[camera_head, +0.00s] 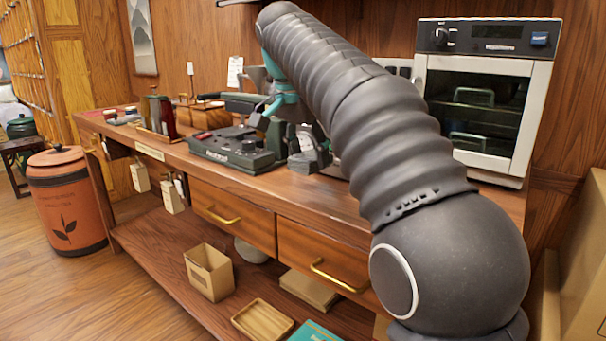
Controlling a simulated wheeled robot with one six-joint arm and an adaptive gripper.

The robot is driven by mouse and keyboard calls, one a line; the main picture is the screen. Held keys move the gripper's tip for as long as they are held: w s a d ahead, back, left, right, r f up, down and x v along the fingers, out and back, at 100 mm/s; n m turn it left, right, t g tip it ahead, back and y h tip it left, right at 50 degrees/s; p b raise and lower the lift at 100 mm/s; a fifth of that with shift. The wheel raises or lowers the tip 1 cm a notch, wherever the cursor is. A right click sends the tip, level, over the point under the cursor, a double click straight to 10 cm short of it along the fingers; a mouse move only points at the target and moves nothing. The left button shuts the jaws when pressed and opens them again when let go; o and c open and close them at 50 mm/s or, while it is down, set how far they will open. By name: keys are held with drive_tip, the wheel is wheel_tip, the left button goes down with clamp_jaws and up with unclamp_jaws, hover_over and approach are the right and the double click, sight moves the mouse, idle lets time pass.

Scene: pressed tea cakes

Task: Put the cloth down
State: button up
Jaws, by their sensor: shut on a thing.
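My arm crosses the head view from lower right to the top middle, and its far end hangs over the wooden counter (345,205). My gripper (270,108) shows small and partly hidden, with teal parts, above and behind the dark green machine on the counter. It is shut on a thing. I cannot clearly make out the cloth; what is between the fingers is too small and partly covered to tell.
The dark green machine (235,150) stands under the gripper. A white oven (485,100) stands at the right end. Dark red and green canisters (160,115) and small tins are further left. A cardboard box (209,271) and wooden tray (262,320) lie on the lower shelf.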

sight(300, 156)
drive_tip(key=shift+w+a+f, duration=0.25)
drive_tip(key=shift+a+f, duration=0.15)
drive_tip(key=shift+a, duration=0.05)
drive_tip(key=shift+f+b, duration=0.75)
drive_tip(key=shift+f, duration=1.15)
drive_tip(key=o, duration=1)
drive_tip(key=shift+f, duration=0.1)
drive_tip(key=p+v, duration=0.1)
drive_tip(key=v, duration=0.4)
drive_tip(key=shift+r+p, duration=0.4)
drive_tip(key=shift+v, duration=0.95)
